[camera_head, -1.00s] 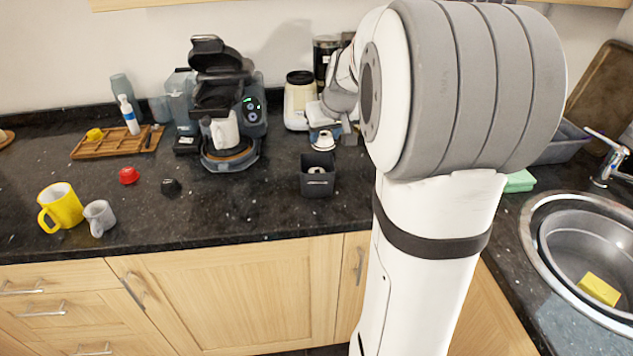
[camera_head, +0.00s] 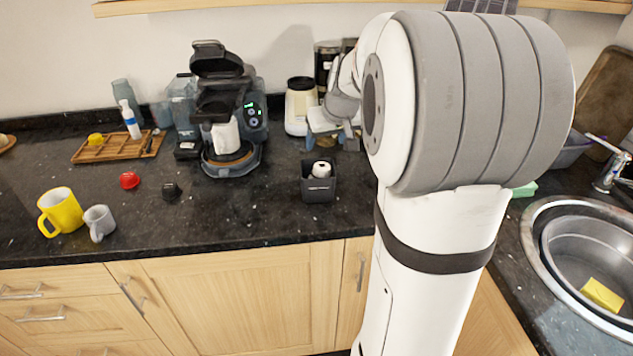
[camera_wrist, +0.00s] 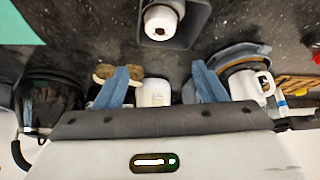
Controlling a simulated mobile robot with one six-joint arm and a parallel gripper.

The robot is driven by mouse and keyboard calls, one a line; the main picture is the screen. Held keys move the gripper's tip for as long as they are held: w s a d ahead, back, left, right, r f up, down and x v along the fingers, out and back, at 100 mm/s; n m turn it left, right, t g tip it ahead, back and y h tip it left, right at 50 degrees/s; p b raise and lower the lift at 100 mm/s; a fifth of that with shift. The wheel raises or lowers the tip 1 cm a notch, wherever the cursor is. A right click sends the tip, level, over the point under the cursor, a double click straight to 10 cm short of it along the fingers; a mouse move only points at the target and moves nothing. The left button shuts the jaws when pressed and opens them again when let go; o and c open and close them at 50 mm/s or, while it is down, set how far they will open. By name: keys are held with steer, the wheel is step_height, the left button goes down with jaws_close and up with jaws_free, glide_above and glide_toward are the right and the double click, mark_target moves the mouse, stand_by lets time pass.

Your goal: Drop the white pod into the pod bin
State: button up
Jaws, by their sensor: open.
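The white pod (camera_head: 321,168) is inside the dark grey pod bin (camera_head: 318,190), showing above the near wall. In the wrist view the white pod (camera_wrist: 160,20) is within the walls of the bin (camera_wrist: 197,22), near the top of the picture. My gripper (camera_head: 331,137) is behind and above the bin in the head view, and apart from the pod. In the wrist view its two blue fingers (camera_wrist: 161,72) are spread wide with nothing held between them. The lower part of the pod is hidden by the bin.
A coffee machine (camera_head: 226,110) with a white jug stands left of the bin. A red pod (camera_head: 129,180) and a black pod (camera_head: 171,191) lie farther left, near a yellow mug (camera_head: 60,209) and a grey cup (camera_head: 99,222). The counter in front of the bin is clear.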

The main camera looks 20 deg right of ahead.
steer(key=v, duration=0.7)
steer(key=s+a+f+g, duration=0.1)
steer(key=s+a+f, duration=0.3)
steer(key=s, duration=0.3)
steer(key=s+a+f+g, duration=0.1)
steer(key=s+a+f, duration=0.3)
steer(key=s+a, duration=0.2)
steer(key=s+a+f+n+g, duration=0.1)
steer(key=s+a+f, duration=0.3)
steer(key=s, duration=0.4)
steer(key=shift+a, duration=0.7)
